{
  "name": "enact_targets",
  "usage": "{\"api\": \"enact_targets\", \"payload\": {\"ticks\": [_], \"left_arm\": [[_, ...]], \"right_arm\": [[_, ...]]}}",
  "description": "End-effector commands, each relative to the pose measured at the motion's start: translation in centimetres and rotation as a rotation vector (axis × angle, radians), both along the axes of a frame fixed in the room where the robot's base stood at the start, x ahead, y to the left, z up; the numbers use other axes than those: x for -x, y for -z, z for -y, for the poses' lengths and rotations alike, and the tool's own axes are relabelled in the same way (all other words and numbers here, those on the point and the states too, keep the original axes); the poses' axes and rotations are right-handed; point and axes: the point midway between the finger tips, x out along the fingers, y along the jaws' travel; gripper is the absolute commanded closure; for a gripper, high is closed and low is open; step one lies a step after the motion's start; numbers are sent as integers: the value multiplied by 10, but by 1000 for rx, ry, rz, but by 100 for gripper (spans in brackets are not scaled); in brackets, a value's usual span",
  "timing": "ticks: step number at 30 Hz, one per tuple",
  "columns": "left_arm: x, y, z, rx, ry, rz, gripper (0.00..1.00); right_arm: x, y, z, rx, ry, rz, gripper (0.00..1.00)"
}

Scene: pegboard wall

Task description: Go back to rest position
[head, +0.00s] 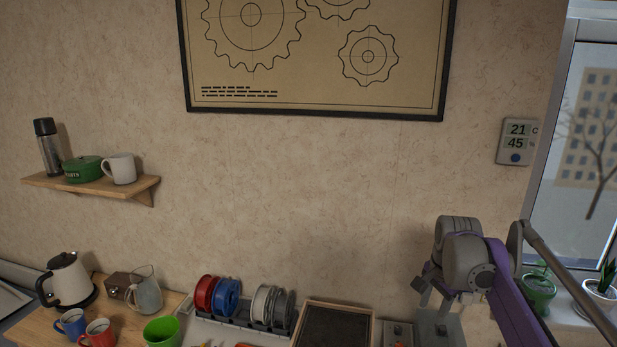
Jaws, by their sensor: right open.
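My right gripper (434,302) shows at the lower right, at the end of my purple and grey arm. Its two fingers point down and stand apart, with nothing seen between them. It is in front of the wall, above the right end of the work surface in the picture. I cannot tell its exact height. My left arm and left gripper are not in view.
Below are a rack of spools (228,299), a dark framed tray (335,326), a grey box (398,334), a green cup (162,332), mugs and a kettle (68,281). A shelf (90,186) is at left. Potted plants (538,289) stand by the window.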

Motion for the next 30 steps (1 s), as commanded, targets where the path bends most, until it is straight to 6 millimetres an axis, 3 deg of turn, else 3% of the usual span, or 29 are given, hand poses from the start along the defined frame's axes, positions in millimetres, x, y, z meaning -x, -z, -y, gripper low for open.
{"api": "enact_targets", "payload": {"ticks": [1,8,18,24,30], "left_arm": [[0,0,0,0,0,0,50],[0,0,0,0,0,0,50],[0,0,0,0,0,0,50],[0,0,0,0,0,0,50],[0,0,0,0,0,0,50]], "right_arm": [[19,0,-12,16,-73,19,50],[102,22,-56,111,-433,112,50],[227,103,-98,288,-918,236,50],[263,137,-107,355,-1064,272,50],[269,143,-108,369,-1093,279,50]]}}
